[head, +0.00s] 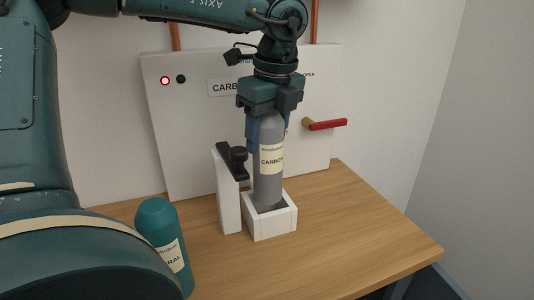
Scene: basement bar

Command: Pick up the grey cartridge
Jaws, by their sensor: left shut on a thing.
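The grey cartridge (268,184) stands upright with its lower end inside a white square holder (270,223) on the wooden table. A cream label with partly readable dark text is on its front. My left gripper (268,118) comes down from above and is shut on the upper part of the cartridge, with blue fingers on either side. The gripper hides the cartridge's top. My right gripper is not in view.
A teal cartridge (156,222) stands at the lower left, partly behind my arm. A white post (228,195) with a black clamp lever (234,160) is beside the holder. A white panel (190,125) with a red-handled valve (327,125) stands behind. The wooden table (360,228) is clear at right.

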